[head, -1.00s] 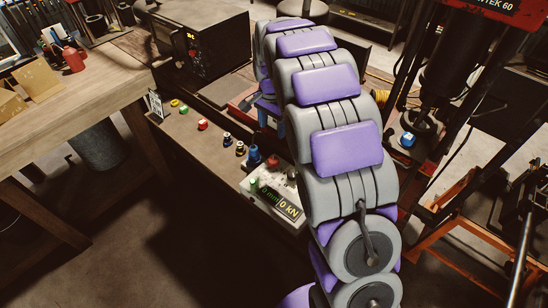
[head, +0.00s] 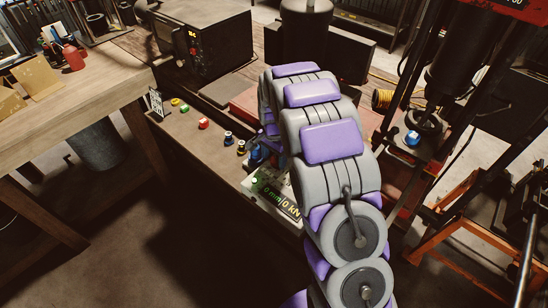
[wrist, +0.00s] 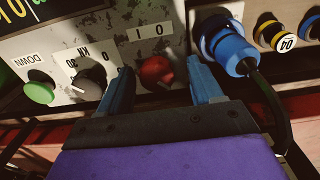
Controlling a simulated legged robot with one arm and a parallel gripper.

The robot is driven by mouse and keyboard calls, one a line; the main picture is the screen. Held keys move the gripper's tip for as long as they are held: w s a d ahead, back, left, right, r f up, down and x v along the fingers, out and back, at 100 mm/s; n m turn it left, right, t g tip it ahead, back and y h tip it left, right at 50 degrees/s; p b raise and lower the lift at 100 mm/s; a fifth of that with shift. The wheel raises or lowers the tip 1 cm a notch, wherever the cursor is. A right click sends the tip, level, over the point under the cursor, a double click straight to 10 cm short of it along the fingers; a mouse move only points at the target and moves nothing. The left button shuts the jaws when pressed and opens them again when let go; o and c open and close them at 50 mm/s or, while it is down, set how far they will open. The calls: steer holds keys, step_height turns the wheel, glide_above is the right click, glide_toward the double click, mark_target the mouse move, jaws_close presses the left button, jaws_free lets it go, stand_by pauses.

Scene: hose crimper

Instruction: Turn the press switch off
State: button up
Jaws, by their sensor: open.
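The red press switch (wrist: 155,72) is a knob on the grey control panel (wrist: 130,45), by an "O I" label. In the wrist view it sits between the two blue fingers of my gripper (wrist: 161,76), which is open, one finger on each side. I cannot tell whether either finger touches it. The switch is hidden in the head view, where my arm covers part of the control box (head: 258,196). The box's display (head: 280,203) is lit and reads mm and kN.
In the wrist view a green DOWN button (wrist: 39,92) and a dark kN dial (wrist: 88,88) lie to the left. A blue cable plug (wrist: 228,50) stands close on the right. In the head view the press (head: 455,70) stands at the right and a wooden table (head: 75,120) at the left.

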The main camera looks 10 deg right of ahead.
steer(key=shift+d, duration=0.25)
steer(key=shift+d, duration=0.1)
steer(key=shift+c, duration=0.6)
steer(key=c, duration=0.9)
steer(key=shift+c, duration=0.2)
